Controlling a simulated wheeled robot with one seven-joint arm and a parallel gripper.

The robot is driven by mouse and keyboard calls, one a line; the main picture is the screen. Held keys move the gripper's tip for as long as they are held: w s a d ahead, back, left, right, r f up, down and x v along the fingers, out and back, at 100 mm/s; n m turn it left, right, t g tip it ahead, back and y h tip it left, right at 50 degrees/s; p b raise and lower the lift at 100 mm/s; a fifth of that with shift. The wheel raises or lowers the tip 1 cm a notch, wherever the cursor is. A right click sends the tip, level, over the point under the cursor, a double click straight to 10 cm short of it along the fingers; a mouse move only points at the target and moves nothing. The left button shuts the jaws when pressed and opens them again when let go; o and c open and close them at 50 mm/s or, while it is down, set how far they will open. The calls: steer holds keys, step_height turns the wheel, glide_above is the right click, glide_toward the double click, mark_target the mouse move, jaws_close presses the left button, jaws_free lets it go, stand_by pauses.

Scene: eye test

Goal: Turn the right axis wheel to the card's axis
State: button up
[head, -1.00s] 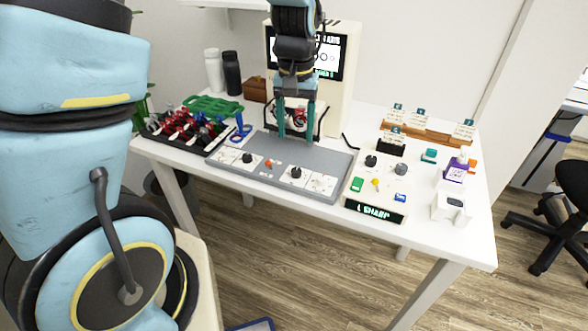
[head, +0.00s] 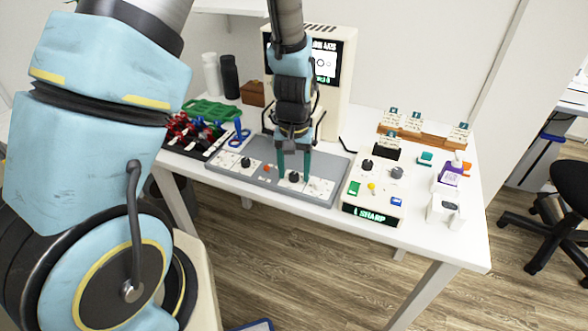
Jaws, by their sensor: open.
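My gripper (head: 293,178) is open, its two teal fingers pointing down on either side of a black knob (head: 294,177) on the right white dial plate of the grey panel (head: 225,178). I cannot tell whether the fingers touch the knob. A second black knob (head: 246,162) sits on the left white dial plate, with a small red knob (head: 267,168) between them. Several small white cards (head: 415,121) stand in a wooden rack at the back right. Their print is too small to read. My arm partly hides a screen (head: 326,64) behind it.
A white control box (head: 378,187) with knobs, coloured buttons and a green lit display stands right of the panel. A black tray (head: 190,150) of red-and-blue items and a blue stand (head: 238,133) lie left.

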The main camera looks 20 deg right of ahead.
steer(key=shift+c, duration=0.4)
jaws_close()
stand_by(0.4)
steer(key=shift+m+b, duration=0.35)
steer(key=shift+m, duration=2.55)
steer(key=shift+o, duration=0.4)
jaws_free()
